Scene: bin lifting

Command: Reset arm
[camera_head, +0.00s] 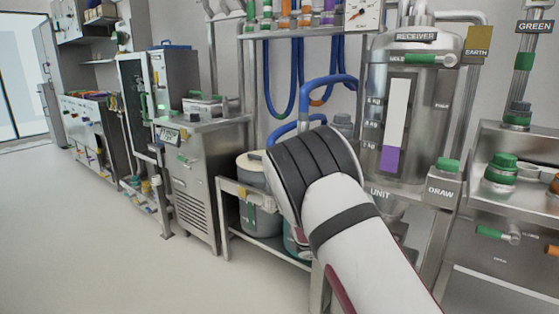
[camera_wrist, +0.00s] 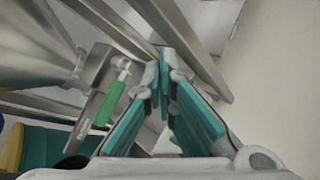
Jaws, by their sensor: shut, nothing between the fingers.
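My arm shows in the head view as a white and black link in front of the steel unit, bent downward at its far end. My gripper (camera_wrist: 166,72) is in the wrist view, its teal-padded fingers converging at the tips with nothing between them. In the head view the gripper is mostly hidden behind my arm. A green-handled valve (camera_wrist: 108,100) is beside the fingers on the left in the wrist view, apart from them.
The steel receiver vessel (camera_head: 408,100) stands behind my arm. A low steel frame (camera_head: 262,240) holds grey containers. Blue hoses (camera_head: 328,84) hang above. A steel cabinet (camera_head: 205,180) stands further left. The floor (camera_head: 90,240) at left is clear.

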